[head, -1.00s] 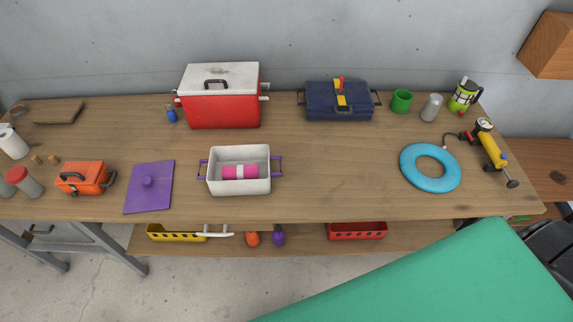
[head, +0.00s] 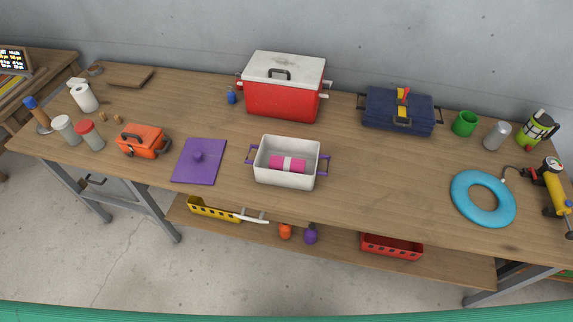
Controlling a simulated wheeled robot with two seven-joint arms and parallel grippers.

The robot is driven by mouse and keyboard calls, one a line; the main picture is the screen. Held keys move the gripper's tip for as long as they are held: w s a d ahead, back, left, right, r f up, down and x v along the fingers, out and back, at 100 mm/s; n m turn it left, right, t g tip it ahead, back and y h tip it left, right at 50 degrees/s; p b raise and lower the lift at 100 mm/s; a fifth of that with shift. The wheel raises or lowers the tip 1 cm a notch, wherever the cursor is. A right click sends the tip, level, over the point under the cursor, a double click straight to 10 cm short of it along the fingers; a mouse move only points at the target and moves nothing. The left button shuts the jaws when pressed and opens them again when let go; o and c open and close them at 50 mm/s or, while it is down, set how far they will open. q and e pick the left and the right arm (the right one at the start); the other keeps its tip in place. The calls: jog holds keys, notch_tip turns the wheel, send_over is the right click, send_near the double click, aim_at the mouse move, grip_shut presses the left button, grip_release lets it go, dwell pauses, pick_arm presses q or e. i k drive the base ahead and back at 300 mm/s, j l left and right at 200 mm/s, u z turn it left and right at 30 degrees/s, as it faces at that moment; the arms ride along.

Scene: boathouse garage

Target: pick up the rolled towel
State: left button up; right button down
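The rolled towel (head: 288,164) is a pink roll with a white band around its middle. It lies inside a white rectangular bin (head: 287,180) with purple side handles, on the wooden workbench (head: 360,195). The bin is open at the top. Neither of my grippers shows in the head view.
A red cooler (head: 284,97) stands behind the bin, and a navy toolbox (head: 398,111) stands back right. An orange case (head: 143,141) is left of the lid. A blue ring (head: 483,198) and yellow pump (head: 554,182) lie right. Bench between bin and ring is clear.

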aim_at(282, 164)
jog(key=l+u, duration=0.2)
jog(key=l, duration=1.05)
